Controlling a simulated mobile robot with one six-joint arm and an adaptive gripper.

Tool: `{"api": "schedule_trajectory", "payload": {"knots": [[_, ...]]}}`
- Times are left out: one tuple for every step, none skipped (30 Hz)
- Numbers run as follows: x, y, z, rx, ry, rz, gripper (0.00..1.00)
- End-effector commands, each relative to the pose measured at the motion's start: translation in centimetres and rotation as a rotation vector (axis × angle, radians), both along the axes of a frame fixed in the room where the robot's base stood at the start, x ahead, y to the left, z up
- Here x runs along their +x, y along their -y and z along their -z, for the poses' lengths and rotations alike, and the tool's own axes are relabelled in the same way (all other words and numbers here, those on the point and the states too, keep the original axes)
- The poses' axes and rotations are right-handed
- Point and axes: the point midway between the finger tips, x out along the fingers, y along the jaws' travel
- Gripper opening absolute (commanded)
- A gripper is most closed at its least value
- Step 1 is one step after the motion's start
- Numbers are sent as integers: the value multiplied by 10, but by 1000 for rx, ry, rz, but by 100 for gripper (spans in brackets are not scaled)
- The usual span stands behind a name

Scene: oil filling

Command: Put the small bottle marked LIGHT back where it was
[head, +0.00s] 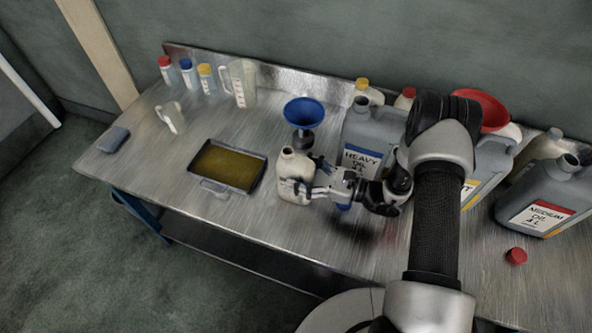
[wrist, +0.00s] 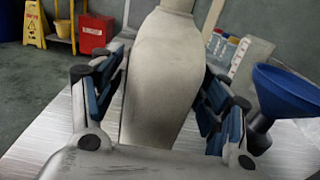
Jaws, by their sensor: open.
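A small cream bottle (head: 292,170) without a cap stands upright on the metal bench, right of the oil tray. No LIGHT marking can be read on it in either view. My gripper (head: 308,177) is open, with its fingers on either side of this bottle. In the wrist view the bottle (wrist: 165,70) fills the middle between the two blue-padded fingers (wrist: 160,100), with narrow gaps visible. A blue cap (head: 343,206) lies partly hidden under my gripper.
The tray (head: 212,189) holds dark yellow oil. A blue funnel (head: 304,111) stands behind the bottle. A HEAVY oil can (head: 369,135), a MEDIUM oil can (head: 545,195) and a red funnel (head: 487,108) are at right. A red cap (head: 516,256) lies at front right. The bench's front left is clear.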

Motion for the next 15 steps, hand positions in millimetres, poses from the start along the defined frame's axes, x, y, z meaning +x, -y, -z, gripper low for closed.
{"api": "schedule_trajectory", "payload": {"knots": [[-3,12,-1,0,-1,6,69],[-5,18,-1,0,-1,7,69],[-8,26,-1,0,-1,7,69],[-10,33,-1,0,-1,8,69],[-13,39,-1,0,-1,7,69],[-16,48,-1,1,-1,7,69],[-18,54,-1,1,-1,7,69],[-21,60,-1,1,-1,6,69],[-23,67,-1,1,-1,6,69],[-26,72,-1,1,-1,6,69],[-27,76,-1,1,-1,5,69],[-29,82,-1,1,0,4,69],[-30,85,0,1,0,4,69],[-32,89,0,1,0,4,69],[-33,92,0,1,0,3,69]]}}
